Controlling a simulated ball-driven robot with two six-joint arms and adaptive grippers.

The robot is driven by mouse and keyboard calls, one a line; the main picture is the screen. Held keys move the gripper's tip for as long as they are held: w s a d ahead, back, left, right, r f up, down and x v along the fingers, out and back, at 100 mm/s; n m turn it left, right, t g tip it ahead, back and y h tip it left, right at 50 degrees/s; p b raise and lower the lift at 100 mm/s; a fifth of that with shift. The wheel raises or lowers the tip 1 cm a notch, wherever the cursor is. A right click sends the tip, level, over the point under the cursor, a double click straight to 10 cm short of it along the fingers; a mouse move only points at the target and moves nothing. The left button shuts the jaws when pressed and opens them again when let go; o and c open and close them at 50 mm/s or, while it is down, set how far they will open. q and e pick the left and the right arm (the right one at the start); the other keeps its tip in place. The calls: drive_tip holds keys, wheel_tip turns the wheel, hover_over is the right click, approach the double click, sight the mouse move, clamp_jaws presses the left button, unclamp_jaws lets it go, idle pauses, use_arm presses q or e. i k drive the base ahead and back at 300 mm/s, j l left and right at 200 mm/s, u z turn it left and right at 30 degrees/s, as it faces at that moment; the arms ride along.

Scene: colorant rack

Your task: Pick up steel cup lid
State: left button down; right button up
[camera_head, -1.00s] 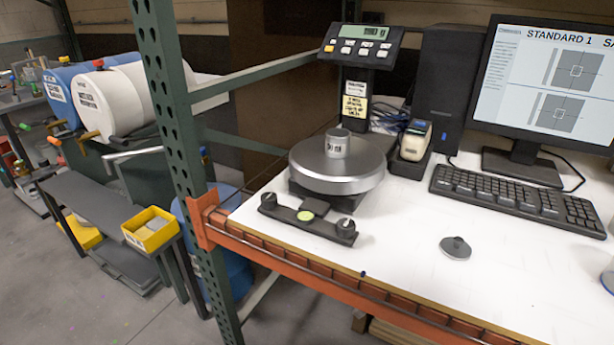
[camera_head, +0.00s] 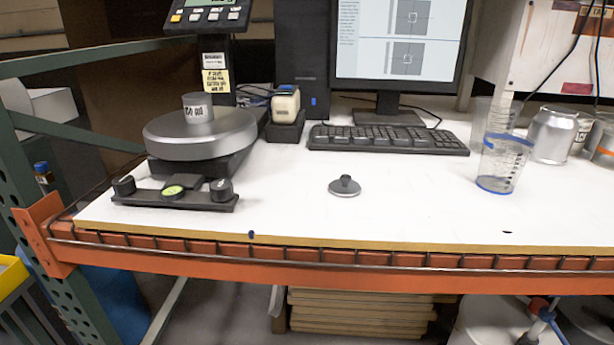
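The steel cup lid (camera_head: 344,187) is a small grey disc with a dark knob on top. It lies flat on the white tabletop (camera_head: 290,215), near the middle of the view and in front of the keyboard. A small steel cup (camera_head: 198,108) with a printed label stands upright on the round pan of the scale (camera_head: 200,134) at the left. Neither of my grippers shows in this view.
A keyboard (camera_head: 388,140) and monitor (camera_head: 400,50) stand behind the lid. A clear measuring cup (camera_head: 502,163) and metal cans (camera_head: 553,134) stand at the right. A green rack post (camera_head: 40,220) rises at the left. The table's orange front beam (camera_head: 330,275) runs across the front. The tabletop around the lid is clear.

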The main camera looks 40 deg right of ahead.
sight(344, 187)
drive_tip(key=z, duration=1.55)
